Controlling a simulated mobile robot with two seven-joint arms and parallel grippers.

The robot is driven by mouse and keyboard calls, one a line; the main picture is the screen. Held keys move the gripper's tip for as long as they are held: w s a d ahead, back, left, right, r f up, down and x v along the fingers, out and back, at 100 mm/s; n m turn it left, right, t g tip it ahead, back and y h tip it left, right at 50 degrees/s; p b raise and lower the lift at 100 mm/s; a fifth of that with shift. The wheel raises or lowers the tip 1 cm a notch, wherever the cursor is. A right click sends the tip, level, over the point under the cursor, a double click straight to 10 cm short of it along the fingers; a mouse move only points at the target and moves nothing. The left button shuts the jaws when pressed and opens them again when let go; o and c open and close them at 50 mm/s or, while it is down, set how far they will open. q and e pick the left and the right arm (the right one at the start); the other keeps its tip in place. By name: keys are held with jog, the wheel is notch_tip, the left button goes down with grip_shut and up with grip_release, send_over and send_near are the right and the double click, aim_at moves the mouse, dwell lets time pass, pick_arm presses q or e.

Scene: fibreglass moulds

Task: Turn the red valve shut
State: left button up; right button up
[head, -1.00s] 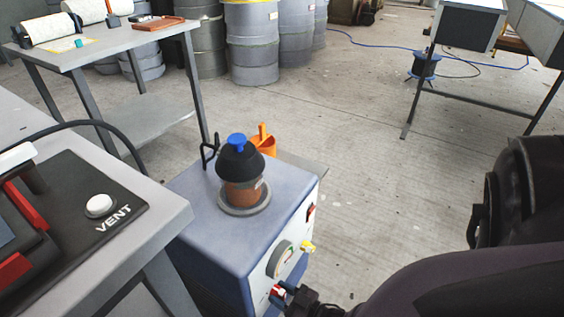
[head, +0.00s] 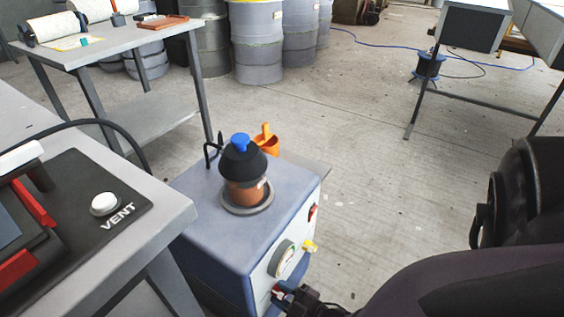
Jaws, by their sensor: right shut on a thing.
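The red valve (head: 277,293) is on the front panel of a blue-grey pump cabinet (head: 213,238), low down, below a round gauge (head: 283,257). Only a small red part of it shows. My right gripper (head: 286,297) reaches it from the right and is shut on it; its fingers hide most of the valve. How far the valve is turned I cannot tell. A yellow valve (head: 310,247) sits higher on the same panel, apart from my gripper. My left gripper is not in view.
A red switch (head: 313,212) is on the panel's upper right. A brown jar with a black top and blue knob (head: 242,172) and an orange cup (head: 268,141) stand on or behind the cabinet. A bench with a VENT button (head: 104,204) is close on the left.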

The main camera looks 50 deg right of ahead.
jog(key=shift+s, duration=0.1)
dwell(0.3)
jog(key=o, duration=0.9)
jog(key=shift+s, duration=0.3)
pick_arm(q)
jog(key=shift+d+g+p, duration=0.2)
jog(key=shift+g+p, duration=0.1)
jog(key=shift+p, duration=0.35)
pick_arm(e)
jog(key=s, duration=1)
jog(key=shift+d, duration=0.4)
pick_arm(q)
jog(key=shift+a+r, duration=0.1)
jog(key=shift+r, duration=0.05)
